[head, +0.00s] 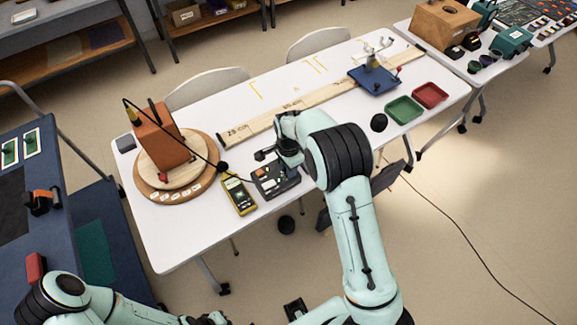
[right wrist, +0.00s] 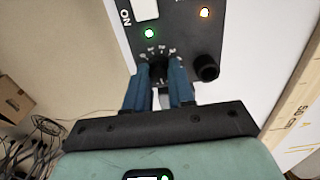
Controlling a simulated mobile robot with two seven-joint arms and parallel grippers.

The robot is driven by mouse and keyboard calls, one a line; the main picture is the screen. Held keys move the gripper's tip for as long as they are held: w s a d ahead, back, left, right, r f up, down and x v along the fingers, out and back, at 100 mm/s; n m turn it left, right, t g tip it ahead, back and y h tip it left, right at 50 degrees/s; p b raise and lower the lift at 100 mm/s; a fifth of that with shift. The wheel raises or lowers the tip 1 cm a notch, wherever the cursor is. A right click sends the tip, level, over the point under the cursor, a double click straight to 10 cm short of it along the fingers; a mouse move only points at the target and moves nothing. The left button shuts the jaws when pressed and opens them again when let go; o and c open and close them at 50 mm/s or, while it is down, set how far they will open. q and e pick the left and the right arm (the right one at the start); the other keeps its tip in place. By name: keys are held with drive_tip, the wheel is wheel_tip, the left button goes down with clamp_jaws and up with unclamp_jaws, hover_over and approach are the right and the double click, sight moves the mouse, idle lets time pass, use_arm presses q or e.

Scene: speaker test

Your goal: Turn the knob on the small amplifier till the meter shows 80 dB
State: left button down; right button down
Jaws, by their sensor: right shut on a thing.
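The small amplifier (head: 268,186) is a black box near the front edge of the white table. In the right wrist view its panel (right wrist: 178,38) has an ON label, a green light, an orange light and a dial scale. My right gripper (head: 284,165) is over the amplifier; in the right wrist view its blue fingers (right wrist: 160,80) are shut on the black knob (right wrist: 158,70), which they partly hide. The yellow meter (head: 240,196) lies left of the amplifier; its reading is too small to tell. My left gripper (head: 207,318) is partly visible at the bottom edge.
A brown speaker (head: 160,140) stands on a round wooden turntable (head: 200,178), with a cable passing from it toward the amplifier. A second black knob (right wrist: 206,67) sits close beside my right fingers. A long wooden rule (head: 318,97), green tray (head: 403,110) and red tray (head: 430,95) lie farther off.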

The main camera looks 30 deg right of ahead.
use_arm(q)
drive_tip(key=shift+w+r, duration=0.1)
use_arm(e)
drive_tip(key=shift+w+r, duration=0.15)
drive_tip(key=c, duration=1)
unclamp_jaws()
drive_tip(key=shift+o, duration=0.2)
use_arm(q)
drive_tip(key=shift+w+r+p, duration=0.5)
drive_tip(key=shift+r+p, duration=0.1)
drive_tip(key=shift+r, duration=0.15)
use_arm(e)
wheel_tip(320, 180, up, 13)
drive_tip(key=shift+r, duration=0.15)
